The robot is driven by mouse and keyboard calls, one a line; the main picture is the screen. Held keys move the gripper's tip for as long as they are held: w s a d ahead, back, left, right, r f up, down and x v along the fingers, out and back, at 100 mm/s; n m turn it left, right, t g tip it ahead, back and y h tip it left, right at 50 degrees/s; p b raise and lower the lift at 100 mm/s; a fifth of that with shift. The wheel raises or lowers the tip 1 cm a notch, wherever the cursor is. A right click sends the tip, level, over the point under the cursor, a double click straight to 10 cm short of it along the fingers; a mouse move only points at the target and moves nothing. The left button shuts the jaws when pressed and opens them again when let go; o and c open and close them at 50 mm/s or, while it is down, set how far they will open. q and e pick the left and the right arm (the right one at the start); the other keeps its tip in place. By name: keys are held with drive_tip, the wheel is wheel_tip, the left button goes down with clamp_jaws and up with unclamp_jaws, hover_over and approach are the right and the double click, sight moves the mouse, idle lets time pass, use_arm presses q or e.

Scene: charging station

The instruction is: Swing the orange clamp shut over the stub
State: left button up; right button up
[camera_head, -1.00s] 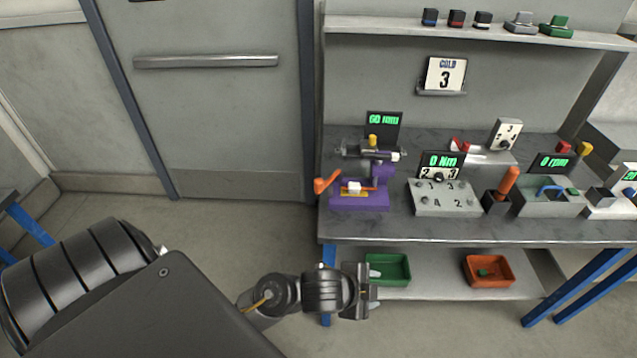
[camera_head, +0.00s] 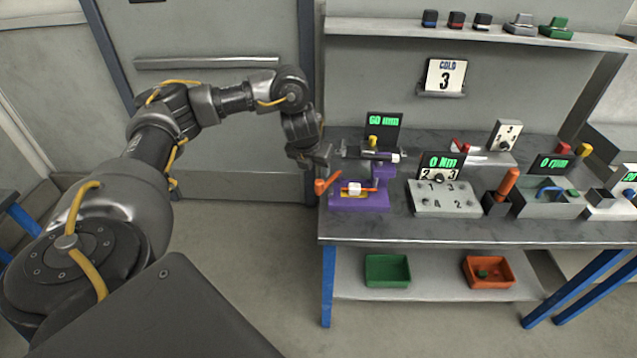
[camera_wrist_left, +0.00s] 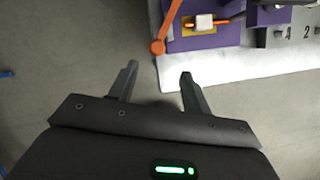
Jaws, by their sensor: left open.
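The orange clamp (camera_head: 327,183) is a lever at the left end of a purple fixture (camera_head: 362,203) on the bench. It sticks out to the left, past the bench's left edge. A white block (camera_head: 354,188), perhaps the stub, sits on the fixture beside it. My left gripper (camera_head: 322,163) is by the bench's left edge, close above the clamp. In the left wrist view, the open, empty fingers of my left gripper (camera_wrist_left: 158,80) point toward the clamp's round orange end (camera_wrist_left: 158,47), which shows just beyond them. My right gripper does not show.
A grey knob box (camera_head: 445,198) stands right of the fixture. A 60 mm display (camera_head: 384,128) and a grey cylinder device stand behind it. A green bin (camera_head: 387,271) and an orange bin (camera_head: 488,272) are on the lower shelf. Floor is free left of the bench.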

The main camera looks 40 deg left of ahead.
sight(319, 182)
use_arm(q)
drive_tip(key=x, duration=1)
drive_tip(key=shift+w+a+f, duration=0.1)
drive_tip(key=shift+a+f, duration=0.15)
drive_tip(key=shift+a, duration=0.1)
clamp_jaws()
